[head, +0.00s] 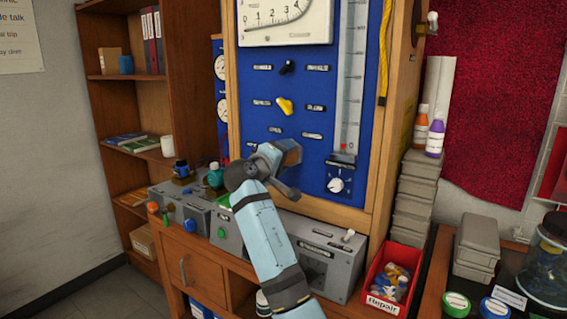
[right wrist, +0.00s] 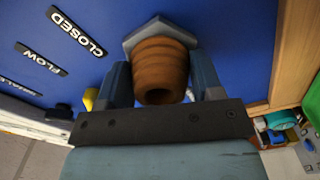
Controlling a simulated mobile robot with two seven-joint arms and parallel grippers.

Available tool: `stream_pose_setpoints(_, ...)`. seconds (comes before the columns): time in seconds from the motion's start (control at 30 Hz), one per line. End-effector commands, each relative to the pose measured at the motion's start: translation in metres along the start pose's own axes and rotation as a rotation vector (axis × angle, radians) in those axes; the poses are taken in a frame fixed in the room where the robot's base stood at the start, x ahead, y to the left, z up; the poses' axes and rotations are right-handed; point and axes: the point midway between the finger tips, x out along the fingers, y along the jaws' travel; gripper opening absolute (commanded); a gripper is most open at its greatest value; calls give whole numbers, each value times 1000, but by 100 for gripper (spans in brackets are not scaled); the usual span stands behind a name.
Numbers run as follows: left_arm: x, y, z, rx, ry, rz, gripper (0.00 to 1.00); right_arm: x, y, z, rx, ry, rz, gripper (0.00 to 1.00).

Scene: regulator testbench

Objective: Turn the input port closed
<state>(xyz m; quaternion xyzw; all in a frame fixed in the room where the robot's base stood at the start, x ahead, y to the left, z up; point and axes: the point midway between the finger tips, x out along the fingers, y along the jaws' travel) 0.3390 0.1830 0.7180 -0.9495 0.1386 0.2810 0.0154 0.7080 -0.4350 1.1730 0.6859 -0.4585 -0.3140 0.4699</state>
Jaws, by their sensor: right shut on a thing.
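The input port shows in the right wrist view as a ribbed brown fitting (right wrist: 160,60) with a grey hexagonal collar, standing out from the blue panel (right wrist: 215,25). In the head view the brown fitting (head: 289,150) is partly hidden by my right gripper (head: 279,160). The right gripper's two fingers (right wrist: 160,78) lie on either side of the fitting, shut on it. A "CLOSED" label (right wrist: 77,31) is on the panel left of the fitting in the wrist view, with a "FLOW" label (right wrist: 42,58) near it. My left gripper is not in view.
Above the fitting on the panel are a yellow knob (head: 284,106) and a black knob (head: 287,67). Grey control boxes (head: 325,262) stand below the panel. A red bin (head: 388,277) and stacked grey boxes (head: 413,200) are at the right.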

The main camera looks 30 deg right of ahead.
Motion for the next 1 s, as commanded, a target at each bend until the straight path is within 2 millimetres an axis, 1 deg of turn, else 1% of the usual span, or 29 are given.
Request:
stream_pose_setpoints(0.03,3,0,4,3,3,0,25,-1,-4,1,44,1,-3,37)
stream_pose_setpoints(0.3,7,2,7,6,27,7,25,-1,-4,1,302,0,-2,37)
stream_pose_setpoints(1.0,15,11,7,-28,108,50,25,0,-4,1,946,-1,-2,37)
